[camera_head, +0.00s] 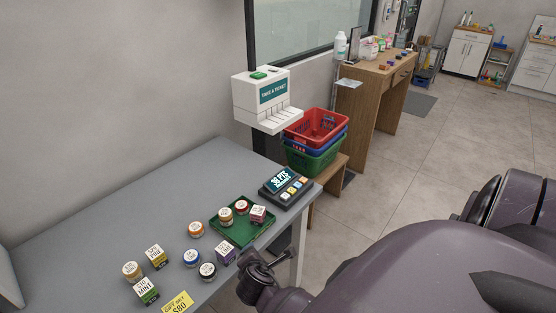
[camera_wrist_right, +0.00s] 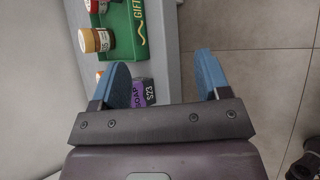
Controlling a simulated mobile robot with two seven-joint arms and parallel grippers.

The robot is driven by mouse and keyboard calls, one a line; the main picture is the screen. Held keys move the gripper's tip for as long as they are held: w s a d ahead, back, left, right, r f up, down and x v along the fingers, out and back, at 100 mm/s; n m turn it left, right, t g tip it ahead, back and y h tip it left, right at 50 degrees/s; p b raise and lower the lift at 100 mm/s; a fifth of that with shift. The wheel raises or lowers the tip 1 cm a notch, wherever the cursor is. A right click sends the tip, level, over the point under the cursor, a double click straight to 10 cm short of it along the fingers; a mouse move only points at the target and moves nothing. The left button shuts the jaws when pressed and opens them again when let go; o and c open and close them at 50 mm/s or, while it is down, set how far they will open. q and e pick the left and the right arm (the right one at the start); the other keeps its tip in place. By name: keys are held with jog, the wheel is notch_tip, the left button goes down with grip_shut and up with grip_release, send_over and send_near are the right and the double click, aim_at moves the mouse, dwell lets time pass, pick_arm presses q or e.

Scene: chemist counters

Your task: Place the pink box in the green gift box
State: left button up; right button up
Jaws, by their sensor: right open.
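The green gift box (camera_head: 242,236) is an open, shallow tray on the grey counter in the head view. The green gift box also shows at the top of the right wrist view (camera_wrist_right: 124,40), where I cannot make out the pink box. My right gripper (camera_head: 262,262) is just in front of the green gift box in the head view. Its blue fingers (camera_wrist_right: 160,82) are wide apart with nothing held between them. My left gripper is not in view.
A purple soap box (camera_head: 226,251) stands close to my right gripper, partly behind one finger in the wrist view. Several jars (camera_head: 191,257) and small boxes (camera_head: 155,256) stand to the left. A card terminal (camera_head: 286,187) is behind the tray. The counter's back left is clear.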

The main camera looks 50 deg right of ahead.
jog(key=s+a+m+t+y, duration=0.1)
jog(key=s+a+m+y, duration=0.1)
jog(key=s+m, duration=0.5)
jog(key=s+a+m+t+y, duration=0.2)
jog(key=s+a+m+y, duration=0.1)
jog(key=s+m, duration=0.4)
jog(key=shift+s+r+m+y, duration=0.15)
jog(key=shift+r+m+y, duration=0.3)
jog(key=shift+m+y, duration=0.5)
jog(key=shift+f, duration=0.1)
